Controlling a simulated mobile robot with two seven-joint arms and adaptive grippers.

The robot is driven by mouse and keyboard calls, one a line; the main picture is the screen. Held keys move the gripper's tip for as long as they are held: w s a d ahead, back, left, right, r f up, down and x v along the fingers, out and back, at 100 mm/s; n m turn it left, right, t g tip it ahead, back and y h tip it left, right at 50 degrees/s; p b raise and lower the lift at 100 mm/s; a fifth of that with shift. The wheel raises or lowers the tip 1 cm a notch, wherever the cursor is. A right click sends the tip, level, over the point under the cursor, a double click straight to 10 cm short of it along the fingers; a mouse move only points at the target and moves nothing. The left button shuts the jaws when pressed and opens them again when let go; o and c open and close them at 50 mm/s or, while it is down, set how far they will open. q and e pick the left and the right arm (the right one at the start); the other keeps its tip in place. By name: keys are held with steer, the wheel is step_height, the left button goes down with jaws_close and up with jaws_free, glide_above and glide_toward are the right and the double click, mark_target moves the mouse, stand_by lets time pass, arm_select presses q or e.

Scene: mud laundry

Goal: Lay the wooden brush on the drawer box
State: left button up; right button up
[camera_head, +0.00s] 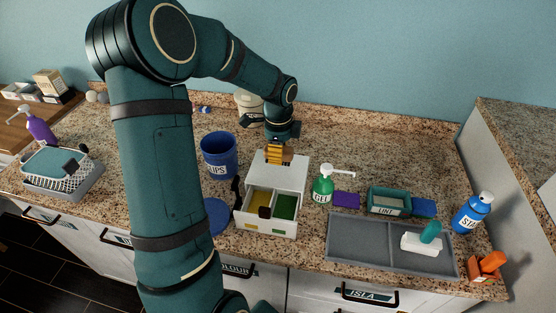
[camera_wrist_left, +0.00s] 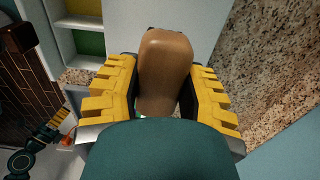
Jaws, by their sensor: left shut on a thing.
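My left gripper (camera_head: 276,155) is shut on the wooden brush, over the rear of the drawer box's top. In the left wrist view the brush (camera_wrist_left: 165,65) shows as a smooth brown rounded body between the yellow fingers (camera_wrist_left: 157,92); its lower part is hidden. The white drawer box (camera_head: 290,172) has an open front with yellow and green compartments; its white top (camera_wrist_left: 205,22) lies behind the brush in the wrist view. Whether brush and box touch, I cannot tell. My right gripper (camera_wrist_left: 48,133) shows small at the wrist view's lower left, its opening unclear.
A blue cup (camera_head: 219,155) stands left of the box, with a blue disc (camera_head: 216,215) in front of it. A green pump bottle (camera_head: 322,187) stands close on the right. A grey tray (camera_head: 375,243) lies farther right. Bare granite lies behind the box.

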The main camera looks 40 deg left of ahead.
arm_select(q)
steer(key=shift+f, duration=1.6)
steer(key=shift+f, duration=0.1)
steer(key=o, duration=1.1)
